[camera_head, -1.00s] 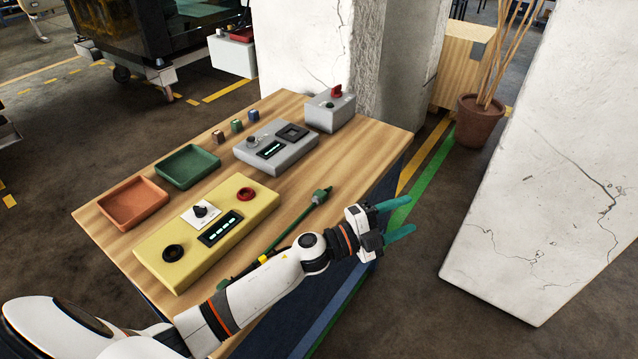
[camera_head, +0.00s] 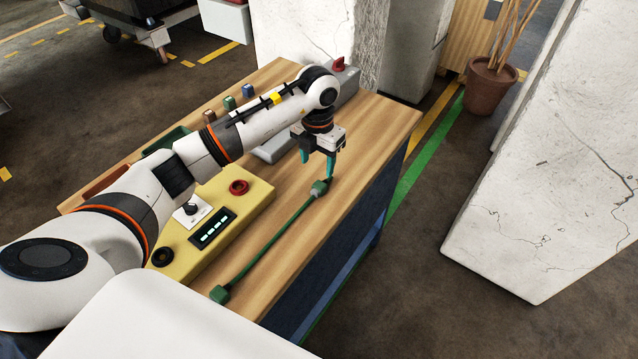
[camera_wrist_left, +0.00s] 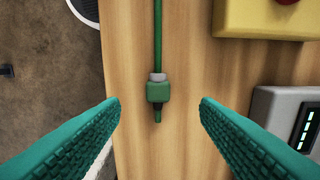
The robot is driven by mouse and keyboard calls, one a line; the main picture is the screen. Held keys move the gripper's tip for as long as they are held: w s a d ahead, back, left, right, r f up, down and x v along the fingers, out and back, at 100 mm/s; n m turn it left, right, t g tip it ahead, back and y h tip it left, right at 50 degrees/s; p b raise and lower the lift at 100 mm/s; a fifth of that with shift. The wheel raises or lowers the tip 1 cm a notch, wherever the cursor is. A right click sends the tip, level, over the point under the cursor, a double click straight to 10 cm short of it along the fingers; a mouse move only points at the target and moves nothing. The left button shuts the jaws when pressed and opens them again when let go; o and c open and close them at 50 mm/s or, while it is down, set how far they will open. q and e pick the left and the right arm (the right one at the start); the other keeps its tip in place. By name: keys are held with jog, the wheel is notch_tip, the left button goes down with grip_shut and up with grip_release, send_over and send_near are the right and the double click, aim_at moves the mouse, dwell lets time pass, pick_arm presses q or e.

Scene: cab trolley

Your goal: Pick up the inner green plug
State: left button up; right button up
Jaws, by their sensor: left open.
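A green cable (camera_head: 265,242) lies along the right side of the wooden table, with a green plug at each end. The far plug (camera_head: 319,188) is near the table's right edge; the near plug (camera_head: 219,294) is at the front. My left gripper (camera_head: 317,170) is open, pointing down just above the far plug. In the left wrist view, a green plug (camera_wrist_left: 158,92) with a grey collar and dark tip lies between the spread teal fingers (camera_wrist_left: 160,103), below them and apparently untouched. My right gripper is not in view.
A yellow control box (camera_head: 252,203) with a red button stands left of the cable. A grey box (camera_head: 272,150) is partly hidden behind my left arm. Several small coloured blocks (camera_head: 229,103) stand at the back. The table's right edge (camera_head: 375,175) is close to the plug.

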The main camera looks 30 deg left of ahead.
aim_at(318, 186)
pick_arm(q)
notch_tip(318, 186, down, 3)
jog(key=shift+r, duration=0.1)
notch_tip(318, 186, down, 4)
jog(key=p, duration=0.2)
jog(key=shift+d+p, duration=0.15)
jog(key=shift+p, duration=0.15)
jog(key=shift+f, duration=0.6)
jog(key=c, duration=1.2)
